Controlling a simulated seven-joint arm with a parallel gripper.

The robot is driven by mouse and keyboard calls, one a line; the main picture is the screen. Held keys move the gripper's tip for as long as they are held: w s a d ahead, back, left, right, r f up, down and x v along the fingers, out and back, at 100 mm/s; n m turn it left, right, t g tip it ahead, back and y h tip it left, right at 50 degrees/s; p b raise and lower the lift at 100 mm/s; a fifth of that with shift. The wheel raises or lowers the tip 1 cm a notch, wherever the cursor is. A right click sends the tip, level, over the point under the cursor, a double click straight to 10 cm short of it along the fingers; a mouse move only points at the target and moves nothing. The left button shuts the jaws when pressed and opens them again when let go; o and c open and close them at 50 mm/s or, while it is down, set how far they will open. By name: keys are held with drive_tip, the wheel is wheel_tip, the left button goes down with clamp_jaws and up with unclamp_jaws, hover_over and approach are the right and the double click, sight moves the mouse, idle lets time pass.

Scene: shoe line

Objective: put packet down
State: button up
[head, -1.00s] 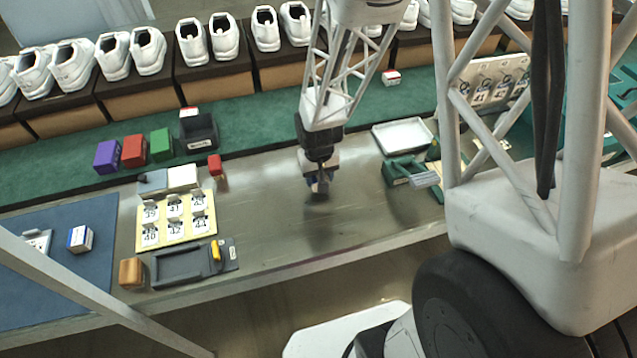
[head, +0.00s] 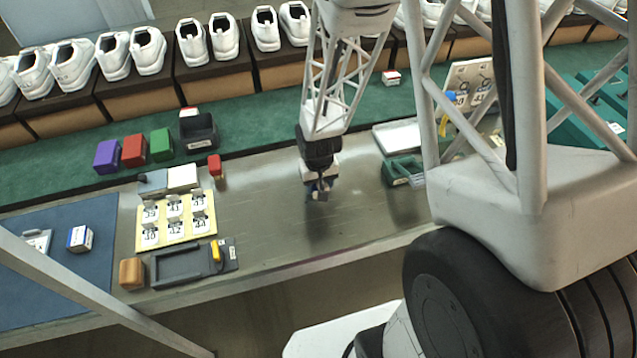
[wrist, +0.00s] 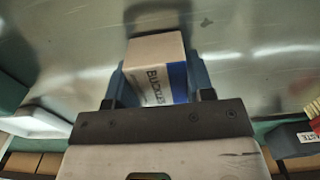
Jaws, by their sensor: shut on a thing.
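My gripper (head: 319,192) is shut on the packet and hangs over the bare metal middle of the bench, pointing down. In the wrist view the packet (wrist: 154,62) is a small pale box with dark lettering and a blue side, held between the two blue-grey fingers. In the head view the packet is mostly hidden by the gripper. A dark shadow lies on the metal bench (head: 275,225) just below. I cannot tell whether the packet touches the surface.
A cream board of numbered tags (head: 176,222) and a dark grey tray (head: 178,266) lie left. A green holder (head: 402,170) and a white tray (head: 397,136) stand right. A red-topped item (head: 215,165) is nearer left. Bare metal surrounds my gripper.

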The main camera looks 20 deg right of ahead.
drive_tip(key=shift+f, duration=0.15)
drive_tip(key=o, duration=1)
drive_tip(key=shift+c, duration=0.2)
wheel_tip(320, 180, up, 12)
drive_tip(key=shift+r, duration=0.2)
idle(0.6)
